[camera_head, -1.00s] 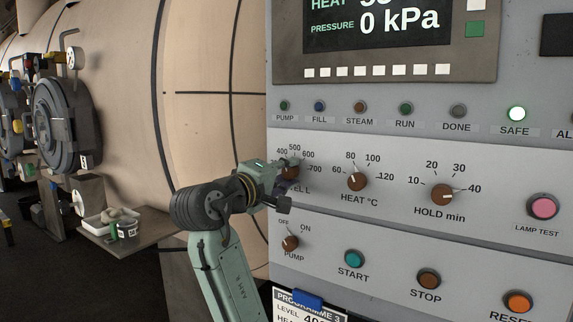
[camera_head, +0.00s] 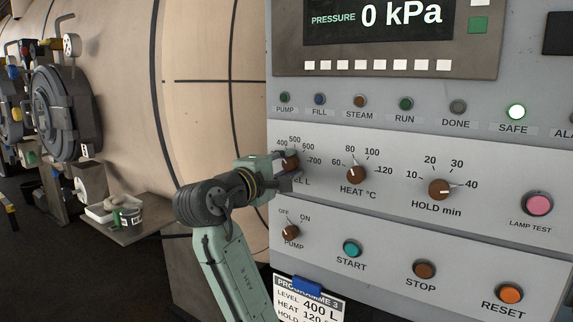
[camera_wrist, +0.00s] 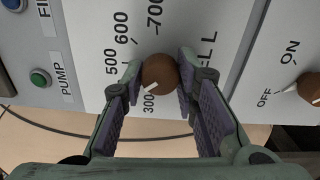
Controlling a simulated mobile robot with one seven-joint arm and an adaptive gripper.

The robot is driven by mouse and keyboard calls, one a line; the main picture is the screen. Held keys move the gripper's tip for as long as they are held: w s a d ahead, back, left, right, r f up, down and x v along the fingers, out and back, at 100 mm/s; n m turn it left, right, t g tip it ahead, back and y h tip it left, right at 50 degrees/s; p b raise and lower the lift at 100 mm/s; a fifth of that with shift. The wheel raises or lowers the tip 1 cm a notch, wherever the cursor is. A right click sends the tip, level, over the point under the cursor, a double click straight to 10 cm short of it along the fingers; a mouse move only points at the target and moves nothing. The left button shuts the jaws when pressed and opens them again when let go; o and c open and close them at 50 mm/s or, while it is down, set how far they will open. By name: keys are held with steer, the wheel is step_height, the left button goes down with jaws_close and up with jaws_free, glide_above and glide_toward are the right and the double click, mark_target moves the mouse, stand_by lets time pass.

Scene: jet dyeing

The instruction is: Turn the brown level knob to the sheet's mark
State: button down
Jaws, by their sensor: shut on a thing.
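The brown level knob (camera_head: 290,163) is at the left of the panel's knob row. In the wrist view the knob (camera_wrist: 160,73) sits between my two fingertips, and my gripper (camera_wrist: 160,80) is shut on it. Its white pointer line aims down-left in that view, close to the 300 label; the left finger covers part of the scale, and 400 cannot be read there. The head view shows 400 to 700 around the knob, with my gripper (camera_head: 288,170) at it. The programme sheet (camera_head: 309,300), low on the panel, reads LEVEL 400 L.
The heat knob (camera_head: 356,174) and hold knob (camera_head: 440,189) stand to the right. The pump knob (camera_head: 291,232) is just below my gripper. Start (camera_head: 352,249), stop (camera_head: 424,270) and reset (camera_head: 510,292) buttons line the lower panel. The SAFE lamp (camera_head: 516,111) is lit.

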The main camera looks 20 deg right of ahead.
steer(key=c, duration=1.2)
jaws_free()
steer(key=shift+c, duration=0.2)
steer(key=shift+a, duration=0.1)
steer(key=v, duration=1.2)
